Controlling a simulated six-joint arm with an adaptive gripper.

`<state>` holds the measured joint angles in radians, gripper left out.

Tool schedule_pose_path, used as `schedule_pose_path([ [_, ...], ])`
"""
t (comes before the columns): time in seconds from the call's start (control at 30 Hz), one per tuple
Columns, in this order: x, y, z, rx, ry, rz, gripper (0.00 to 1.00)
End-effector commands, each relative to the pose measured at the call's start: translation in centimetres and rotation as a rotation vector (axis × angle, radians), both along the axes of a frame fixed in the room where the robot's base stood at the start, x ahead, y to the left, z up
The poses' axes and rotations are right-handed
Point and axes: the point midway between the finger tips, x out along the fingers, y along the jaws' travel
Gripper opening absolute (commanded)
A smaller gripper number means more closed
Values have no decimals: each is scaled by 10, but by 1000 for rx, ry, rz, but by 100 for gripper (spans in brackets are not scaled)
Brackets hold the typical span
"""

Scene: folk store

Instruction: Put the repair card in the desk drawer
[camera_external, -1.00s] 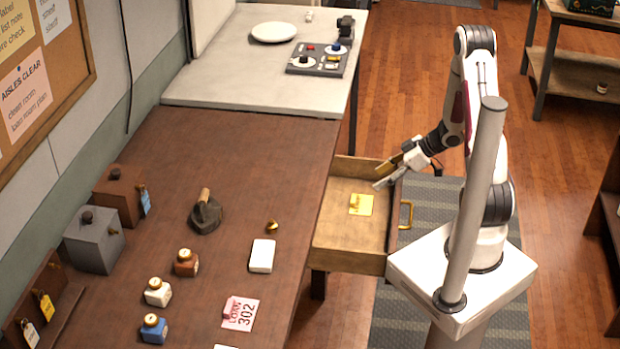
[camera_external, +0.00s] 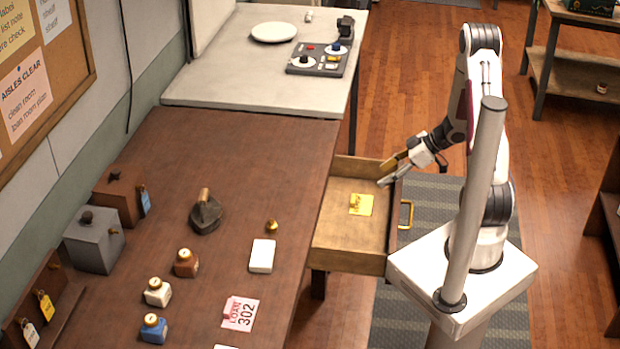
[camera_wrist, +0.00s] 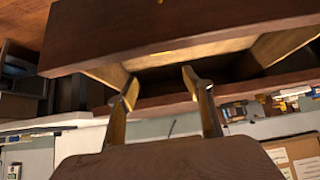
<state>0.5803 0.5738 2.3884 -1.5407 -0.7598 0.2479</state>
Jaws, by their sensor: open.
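A yellow card (camera_external: 360,204), which looks like the repair card, lies flat on the floor of the open desk drawer (camera_external: 345,232). Its print is too small to read. The drawer is pulled out from the right side of the brown desk (camera_external: 230,160), with a brass handle (camera_external: 406,214) on its front. My gripper (camera_external: 383,172) is open and empty near the drawer's far right corner, apart from the card.
On the desk are a white block (camera_external: 262,256), a LOAN 302 card (camera_external: 240,313), a small brass knob (camera_external: 271,226), a dark iron (camera_external: 205,212) and several small jars. A grey counter (camera_external: 240,80) adjoins the desk's far end.

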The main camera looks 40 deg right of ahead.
Motion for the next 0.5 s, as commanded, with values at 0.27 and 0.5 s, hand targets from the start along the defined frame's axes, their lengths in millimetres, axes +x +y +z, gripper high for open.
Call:
schedule_pose_path([
  [0.27, 18, -19, 19, -112, -25, -66, 51],
  [0.5, 36, -47, 59, -271, -58, -191, 51],
])
